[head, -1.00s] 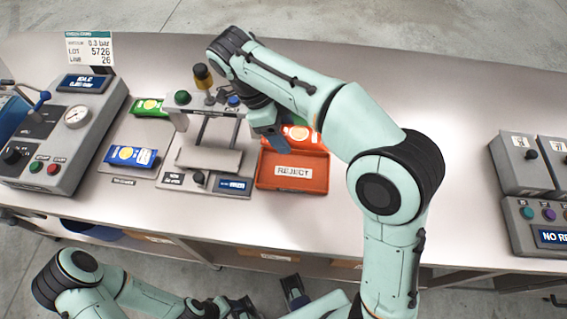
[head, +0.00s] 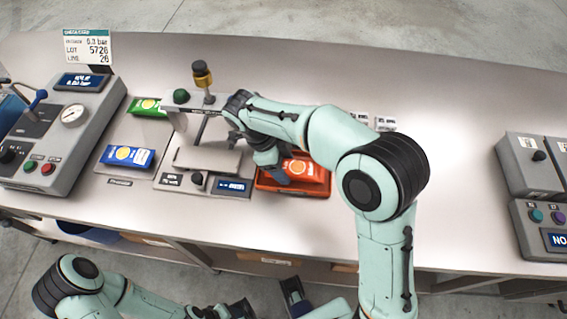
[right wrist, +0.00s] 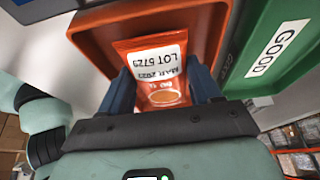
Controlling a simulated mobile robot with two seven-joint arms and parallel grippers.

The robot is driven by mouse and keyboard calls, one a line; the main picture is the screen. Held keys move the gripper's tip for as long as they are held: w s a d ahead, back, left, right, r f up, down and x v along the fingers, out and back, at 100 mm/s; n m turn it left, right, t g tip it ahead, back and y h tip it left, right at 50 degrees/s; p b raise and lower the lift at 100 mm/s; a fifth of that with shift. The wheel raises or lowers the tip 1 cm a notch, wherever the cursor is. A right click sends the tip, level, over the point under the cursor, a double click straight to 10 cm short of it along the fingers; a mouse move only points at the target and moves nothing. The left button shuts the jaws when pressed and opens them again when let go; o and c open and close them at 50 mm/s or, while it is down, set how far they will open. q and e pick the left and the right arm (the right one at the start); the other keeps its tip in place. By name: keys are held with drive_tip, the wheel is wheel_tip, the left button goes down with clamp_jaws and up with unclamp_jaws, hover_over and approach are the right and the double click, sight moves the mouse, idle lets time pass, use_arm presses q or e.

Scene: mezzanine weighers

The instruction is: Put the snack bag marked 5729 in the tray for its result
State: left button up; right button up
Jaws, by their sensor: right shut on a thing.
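The orange snack bag (head: 308,168) is marked LOT 5729 in the right wrist view (right wrist: 158,60). My right gripper (right wrist: 160,88) is shut on it, with a blue finger on each side. In the head view my right gripper (head: 282,168) holds the bag over the red reject tray (head: 268,188), whose walls also show around the bag in the right wrist view (right wrist: 90,45). I cannot tell whether the bag touches the tray floor. A green tray marked GOOD (right wrist: 285,75) stands beside the red one. My left gripper (head: 238,309) is low at the bottom edge, its jaws unclear.
A green bag (head: 147,107) and a blue bag (head: 126,157) lie left of the press-like tester (head: 205,157). A grey gauge console (head: 65,130) with a lot card (head: 87,47) stands far left. Grey button boxes (head: 530,160) stand far right. The bench between my right arm and them is clear.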

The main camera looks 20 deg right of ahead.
drive_tip(key=o, duration=1)
drive_tip(key=shift+f, duration=0.15)
drive_tip(key=shift+o, duration=0.2)
drive_tip(key=shift+r, duration=0.2)
drive_tip(key=p+v, duration=0.2)
drive_tip(key=v, duration=1)
